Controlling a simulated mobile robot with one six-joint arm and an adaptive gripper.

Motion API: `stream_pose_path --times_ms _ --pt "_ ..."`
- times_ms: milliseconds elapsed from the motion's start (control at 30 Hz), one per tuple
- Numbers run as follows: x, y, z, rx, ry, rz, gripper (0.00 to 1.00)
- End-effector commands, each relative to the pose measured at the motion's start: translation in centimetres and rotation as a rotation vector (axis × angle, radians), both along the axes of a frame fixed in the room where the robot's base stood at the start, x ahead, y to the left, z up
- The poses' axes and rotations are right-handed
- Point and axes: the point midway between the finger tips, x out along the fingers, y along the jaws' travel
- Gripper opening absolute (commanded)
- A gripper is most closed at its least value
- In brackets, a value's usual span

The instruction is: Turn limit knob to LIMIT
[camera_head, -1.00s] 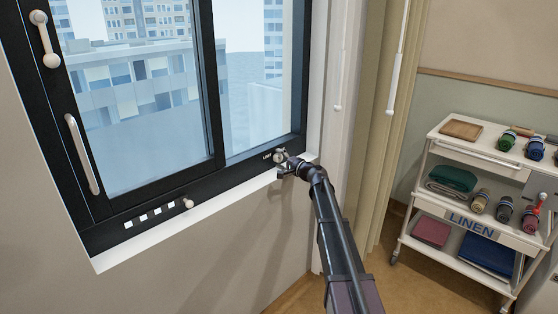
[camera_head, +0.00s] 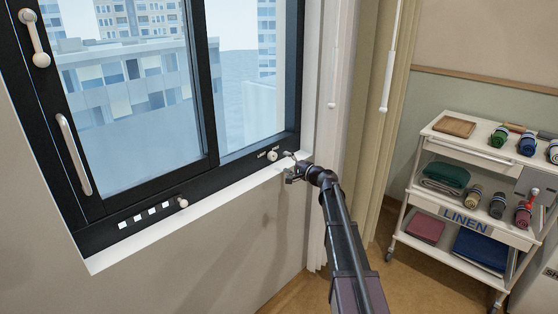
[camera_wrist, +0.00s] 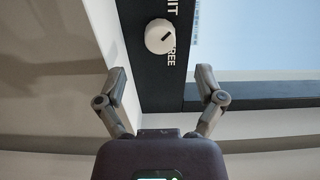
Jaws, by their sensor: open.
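The limit knob (camera_head: 272,155) is a small white round knob on the dark lower window frame, at its right end. In the wrist view the knob (camera_wrist: 158,36) has a dark pointer mark, with partly hidden lettering ending in "IT" above and "REE" below on its right side. The mark points to the right side, tilted slightly up; its exact setting is hard to tell. My gripper (camera_head: 289,169) is just right of and below the knob, apart from it. In the wrist view my gripper (camera_wrist: 161,75) is open and empty, its fingers spread wide below the knob.
A white sill (camera_head: 220,195) runs under the window. A second small knob (camera_head: 183,202) and a long handle (camera_head: 73,155) are on the frame to the left. Curtains (camera_head: 365,130) hang to the right, with a linen cart (camera_head: 480,150) beyond.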

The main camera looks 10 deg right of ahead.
Motion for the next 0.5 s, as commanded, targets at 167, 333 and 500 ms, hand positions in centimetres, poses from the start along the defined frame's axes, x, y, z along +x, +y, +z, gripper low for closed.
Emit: stream_pose_path --times_ms 167,333,500 --pt "-2.6 -1.6 0.0 0.000 0.000 -0.001 0.87" --pt "-3.9 -2.7 0.0 0.000 0.000 0.000 0.87" --pt "-4.5 -3.1 0.0 0.000 0.000 0.001 0.87"
